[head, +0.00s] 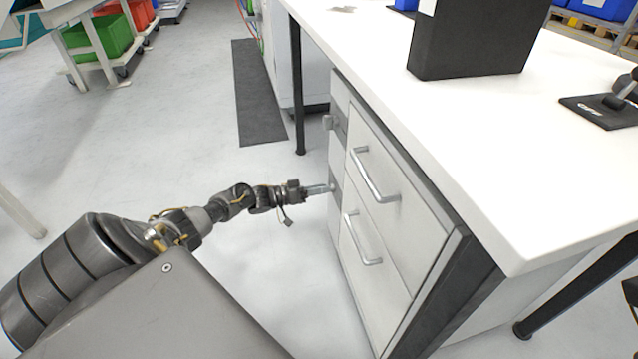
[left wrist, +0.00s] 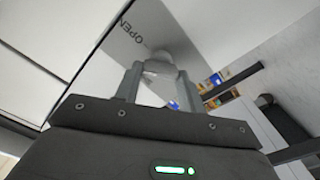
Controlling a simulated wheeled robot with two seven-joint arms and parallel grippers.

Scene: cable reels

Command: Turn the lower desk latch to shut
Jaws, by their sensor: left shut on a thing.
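The lower desk latch (head: 333,187) is on the narrow side panel of the white drawer cabinet under the desk. My left gripper (head: 322,189) reaches it from the left and mostly covers it. In the left wrist view the grey latch knob (left wrist: 160,68) sits between the two fingers of my left gripper (left wrist: 159,82), which are shut on it. The word OPEN (left wrist: 130,31) is printed on the metal plate (left wrist: 112,62) beside the knob. The upper latch (head: 328,122) is higher on the same panel. My right gripper is not in view.
The cabinet has two drawers with bar handles (head: 372,180). The white desk top (head: 440,130) overhangs it and carries a black box (head: 470,45). A dark floor mat (head: 258,95) lies behind. The floor left of the cabinet is clear.

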